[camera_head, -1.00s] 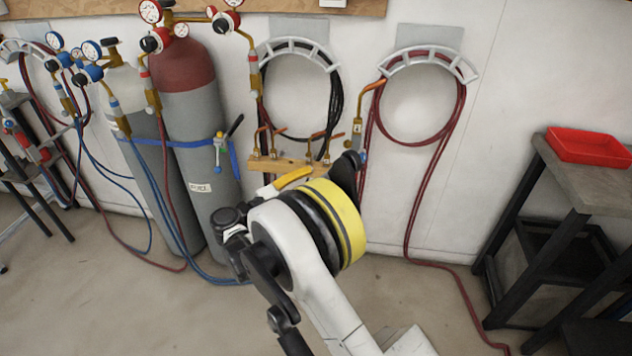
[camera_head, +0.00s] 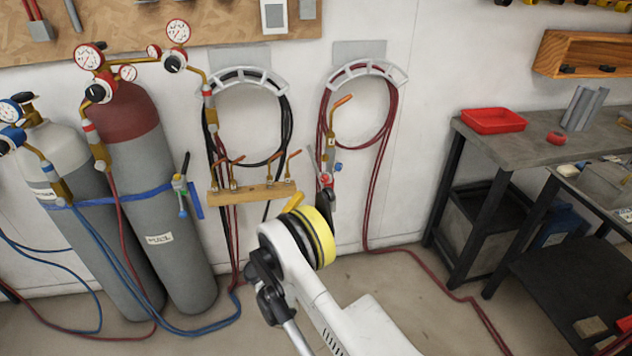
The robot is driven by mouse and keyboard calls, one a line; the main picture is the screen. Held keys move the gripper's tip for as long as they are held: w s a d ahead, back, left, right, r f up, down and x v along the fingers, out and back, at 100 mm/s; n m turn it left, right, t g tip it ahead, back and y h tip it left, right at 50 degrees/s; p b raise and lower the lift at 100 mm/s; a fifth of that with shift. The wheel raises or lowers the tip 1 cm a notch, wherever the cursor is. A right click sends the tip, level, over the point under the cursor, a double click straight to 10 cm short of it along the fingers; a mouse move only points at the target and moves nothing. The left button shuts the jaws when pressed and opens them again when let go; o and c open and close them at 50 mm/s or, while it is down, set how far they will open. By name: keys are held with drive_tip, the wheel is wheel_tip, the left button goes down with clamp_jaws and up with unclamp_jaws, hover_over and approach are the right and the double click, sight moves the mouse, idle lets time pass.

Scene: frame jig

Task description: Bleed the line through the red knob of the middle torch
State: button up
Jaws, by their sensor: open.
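A brass torch (camera_head: 331,140) with a copper tip hangs upright on the wall in front of the right hose hanger. A small red knob (camera_head: 325,178) and a blue knob (camera_head: 338,167) show at its lower end. I cannot tell for sure that this is the middle torch. My gripper (camera_head: 326,192) is just below and at these knobs, partly hidden behind my yellow-banded wrist. It is open; whether a finger touches the red knob cannot be seen.
A wooden rack (camera_head: 250,193) with several copper nozzles is left of the torch. Two gas cylinders (camera_head: 150,190) with gauges stand further left. A bench with a red tray (camera_head: 492,121) is at right. Red hose (camera_head: 410,252) runs down the wall and across the floor.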

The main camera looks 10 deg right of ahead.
sight(323, 181)
drive_tip(key=b+x, duration=0.2)
drive_tip(key=x, duration=0.6)
drive_tip(key=shift+w+d+r, duration=0.1)
drive_tip(key=shift+w+d, duration=0.15)
clamp_jaws()
